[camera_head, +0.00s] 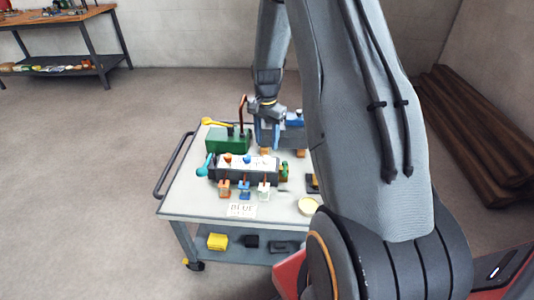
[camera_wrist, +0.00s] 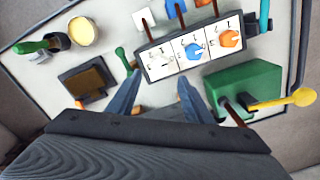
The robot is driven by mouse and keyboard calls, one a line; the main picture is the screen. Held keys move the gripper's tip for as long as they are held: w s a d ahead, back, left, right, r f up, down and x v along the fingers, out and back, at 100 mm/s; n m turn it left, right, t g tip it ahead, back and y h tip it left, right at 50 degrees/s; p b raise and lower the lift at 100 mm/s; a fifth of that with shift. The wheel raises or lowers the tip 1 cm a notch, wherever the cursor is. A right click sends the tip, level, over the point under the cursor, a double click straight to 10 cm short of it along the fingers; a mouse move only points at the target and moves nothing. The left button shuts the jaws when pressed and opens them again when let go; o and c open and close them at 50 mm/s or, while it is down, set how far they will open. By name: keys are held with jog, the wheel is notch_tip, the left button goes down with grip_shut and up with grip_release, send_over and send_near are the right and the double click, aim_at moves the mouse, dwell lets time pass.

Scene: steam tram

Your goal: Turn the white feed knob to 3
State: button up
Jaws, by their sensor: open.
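The knob panel (camera_head: 213,172) lies on the cart top and carries three white dial plates. In the wrist view the white feed knob (camera_wrist: 163,58) is on the left plate, hard to make out against the white. The blue knob (camera_wrist: 193,51) is on the middle plate and the orange knob (camera_wrist: 230,39) on the right one. The white knob's pointer direction is too small to read. My gripper (camera_wrist: 160,80) is open and empty, its fingers spread and pointing toward the left and middle plates. In the head view my gripper (camera_head: 267,143) is over the cart behind the panel.
A green box (camera_wrist: 240,88) with a yellow-ended lever (camera_wrist: 300,97) stands beside the gripper. A dark tray (camera_wrist: 88,82), a cream bowl (camera_wrist: 82,31) and a green handle (camera_wrist: 122,57) are on the other side. A card reading BLUE (camera_head: 241,210) lies at the cart's front.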

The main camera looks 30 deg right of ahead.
aim_at(267, 158)
notch_tip(267, 158, down, 8)
jog(key=shift+r+p, duration=0.25)
jog(key=shift+p, duration=0.4)
jog(key=c, duration=1.1)
jog(key=shift+o, duration=0.2)
